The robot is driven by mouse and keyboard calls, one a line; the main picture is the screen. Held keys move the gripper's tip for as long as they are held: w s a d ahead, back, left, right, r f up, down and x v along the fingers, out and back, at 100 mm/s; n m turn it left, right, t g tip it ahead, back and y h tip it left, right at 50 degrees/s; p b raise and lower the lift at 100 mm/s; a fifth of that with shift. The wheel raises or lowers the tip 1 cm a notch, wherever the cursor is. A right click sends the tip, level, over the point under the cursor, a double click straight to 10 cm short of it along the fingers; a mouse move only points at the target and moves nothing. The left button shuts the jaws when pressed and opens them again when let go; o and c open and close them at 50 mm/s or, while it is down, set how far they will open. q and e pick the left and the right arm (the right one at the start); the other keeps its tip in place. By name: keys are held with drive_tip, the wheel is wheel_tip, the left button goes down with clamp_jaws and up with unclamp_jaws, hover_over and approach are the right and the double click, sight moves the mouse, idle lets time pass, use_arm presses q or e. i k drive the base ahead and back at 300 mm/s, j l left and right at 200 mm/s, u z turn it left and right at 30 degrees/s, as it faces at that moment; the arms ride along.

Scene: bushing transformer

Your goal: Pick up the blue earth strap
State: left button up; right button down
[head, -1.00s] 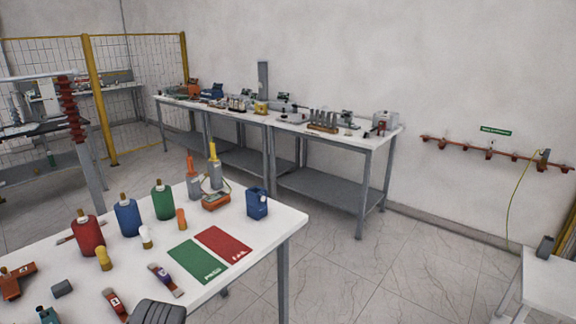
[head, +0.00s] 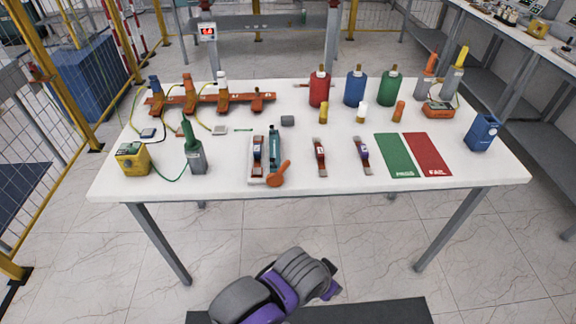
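Two small copper-coloured straps lie on the white table (head: 460,180) in the head view. The one with a blue-purple band (head: 362,151), likely the blue earth strap, lies just left of the green mat. The other, with a red band (head: 320,156), lies to its left. A third banded piece (head: 258,155) lies in a pale tray (head: 252,179) beside a teal tool (head: 275,146). A grey and purple link of mine (head: 270,290) shows below the table's front edge, apart from everything on it. Neither gripper's fingers can be made out.
Green (head: 393,156) and red (head: 427,154) mats lie right of the straps. Red (head: 319,90), blue (head: 355,90) and green (head: 389,90) bottles stand behind them. A blue can (head: 482,132) stands far right. A yellow box (head: 132,160) and cables are at left.

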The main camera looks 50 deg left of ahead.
sight(257, 148)
drive_tip(key=k+u, duration=0.1)
drive_tip(key=u, duration=1.6)
